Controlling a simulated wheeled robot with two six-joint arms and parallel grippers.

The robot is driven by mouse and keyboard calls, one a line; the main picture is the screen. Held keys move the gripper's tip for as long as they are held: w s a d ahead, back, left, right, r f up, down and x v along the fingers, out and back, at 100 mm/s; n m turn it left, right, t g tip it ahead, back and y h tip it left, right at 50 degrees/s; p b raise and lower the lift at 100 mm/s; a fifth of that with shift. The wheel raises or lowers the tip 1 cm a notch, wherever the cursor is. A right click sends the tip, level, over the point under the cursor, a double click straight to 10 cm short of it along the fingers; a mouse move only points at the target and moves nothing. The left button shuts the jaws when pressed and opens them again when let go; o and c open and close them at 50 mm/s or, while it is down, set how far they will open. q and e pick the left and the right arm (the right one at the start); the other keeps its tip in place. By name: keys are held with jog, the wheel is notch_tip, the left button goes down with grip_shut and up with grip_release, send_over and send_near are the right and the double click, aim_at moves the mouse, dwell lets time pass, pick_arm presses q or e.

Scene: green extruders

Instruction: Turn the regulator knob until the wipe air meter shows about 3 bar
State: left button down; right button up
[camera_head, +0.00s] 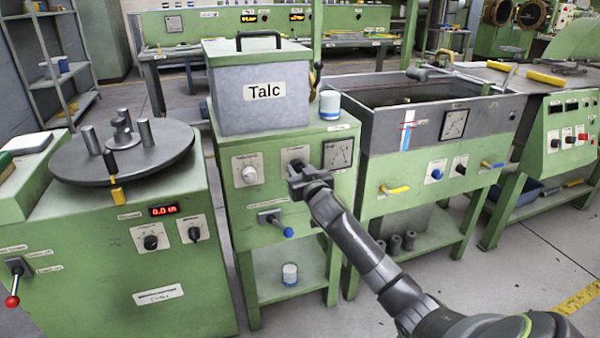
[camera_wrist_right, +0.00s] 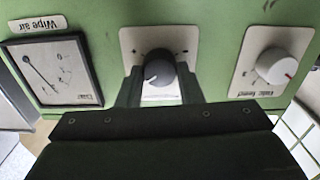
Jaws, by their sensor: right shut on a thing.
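The wipe air meter (camera_head: 338,152) is a square white-faced dial on the green talc station's front panel. It also shows upside down in the right wrist view (camera_wrist_right: 55,75), under a "Wipe air" label, with a dark needle; its scale is too small to read. The dark round regulator knob (camera_wrist_right: 158,72) with a pale mark sits on a white plate beside the meter. My right gripper (camera_head: 300,177) reaches the panel, its two fingers on either side of the knob in the right wrist view (camera_wrist_right: 160,80), shut on it. It mostly hides the knob in the head view.
A white knob (camera_head: 249,174) is left of the regulator, and a blue-tipped lever (camera_head: 285,231) is below. The grey Talc box (camera_head: 263,118) and a white jar (camera_head: 330,104) stand on top. A trough (camera_head: 410,108) is at the right, a turntable (camera_head: 125,160) at the left.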

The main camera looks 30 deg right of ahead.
pick_arm(q)
jog(key=shift+s+r, duration=0.1)
pick_arm(e)
jog(key=shift+m, duration=0.4)
jog(key=o, duration=1)
jog(key=shift+f, duration=0.1)
pick_arm(q)
jog(key=shift+s+a+f+g+p, duration=0.25)
jog(key=shift+s+f+g+p, duration=0.3)
jog(key=shift+f+p, duration=0.3)
pick_arm(e)
jog(key=shift+v, duration=8.7)
jog(key=shift+d, duration=0.15)
